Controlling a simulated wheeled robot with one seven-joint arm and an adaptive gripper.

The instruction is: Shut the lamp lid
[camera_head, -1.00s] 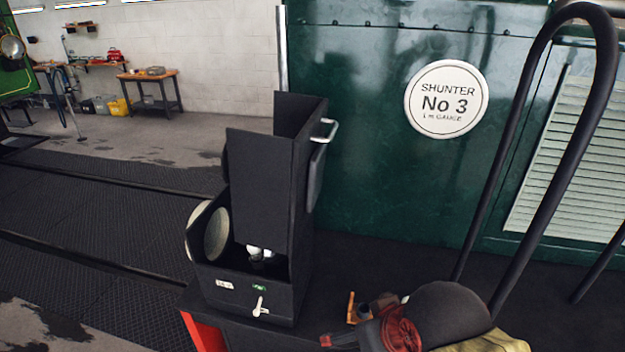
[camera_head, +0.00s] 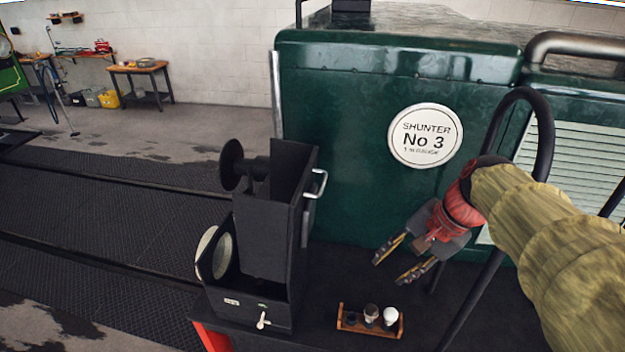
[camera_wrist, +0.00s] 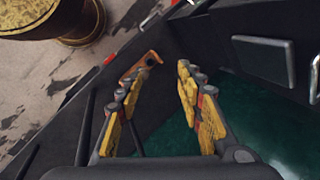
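The lamp (camera_head: 268,308) is a black box with a round pale lens (camera_head: 221,256) on its left and a small white lever on its front. A tall dark panel (camera_head: 262,240), seemingly the lid, stands upright above the box opening, so the lamp looks open. Behind it rises a black housing with a metal handle (camera_head: 319,184). My gripper (camera_head: 388,268) is open and empty, to the right of the lamp and apart from it. In the wrist view its spread yellow fingers (camera_wrist: 152,82) have nothing between them; a black wall with a grey plate (camera_wrist: 263,54) lies at right.
A small wooden rack (camera_head: 350,326) with a bulb and other small parts sits right of the lamp on the dark deck. A curved black handrail (camera_head: 545,130) rises beside my arm. The green locomotive wall (camera_head: 350,130) stands behind.

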